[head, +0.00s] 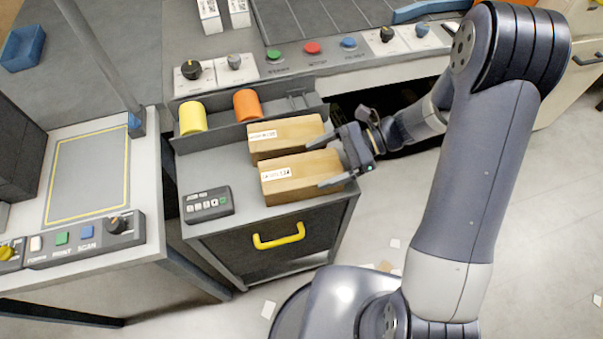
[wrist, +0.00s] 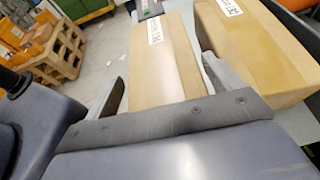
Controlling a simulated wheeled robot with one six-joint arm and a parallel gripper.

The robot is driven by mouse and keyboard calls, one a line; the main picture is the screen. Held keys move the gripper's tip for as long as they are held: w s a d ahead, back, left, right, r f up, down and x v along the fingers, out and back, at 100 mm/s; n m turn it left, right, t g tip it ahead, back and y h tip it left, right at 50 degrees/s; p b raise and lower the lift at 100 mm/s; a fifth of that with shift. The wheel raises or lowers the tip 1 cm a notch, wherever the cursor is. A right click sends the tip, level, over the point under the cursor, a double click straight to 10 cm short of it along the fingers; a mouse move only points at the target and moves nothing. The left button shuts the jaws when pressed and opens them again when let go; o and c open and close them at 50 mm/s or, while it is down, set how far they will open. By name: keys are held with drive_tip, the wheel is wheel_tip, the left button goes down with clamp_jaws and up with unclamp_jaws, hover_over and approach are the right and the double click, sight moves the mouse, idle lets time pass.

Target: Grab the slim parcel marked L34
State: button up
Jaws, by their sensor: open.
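Two brown cardboard parcels lie side by side on the grey cart top. The front parcel (head: 300,172) has a white label that seems to read L34; it also shows in the wrist view (wrist: 163,62). The back parcel's label (head: 263,135) is too small to read surely. My gripper (head: 315,166) is open at the right end of the front parcel, one finger on each side of it. In the wrist view my gripper (wrist: 165,85) straddles that parcel, with the right finger in the gap between the parcels. I cannot tell whether the fingers touch it.
The other parcel (head: 287,138) lies close behind, also at right in the wrist view (wrist: 255,50). A yellow cylinder (head: 192,118) and an orange cylinder (head: 247,105) stand in the cart's rear tray. A dark keypad device (head: 207,204) sits left of the parcels.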

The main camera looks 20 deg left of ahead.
drive_tip(key=shift+x, duration=0.9)
drive_tip(key=c, duration=1.1)
drive_tip(key=shift+o, duration=0.2)
drive_tip(key=shift+r, duration=0.15)
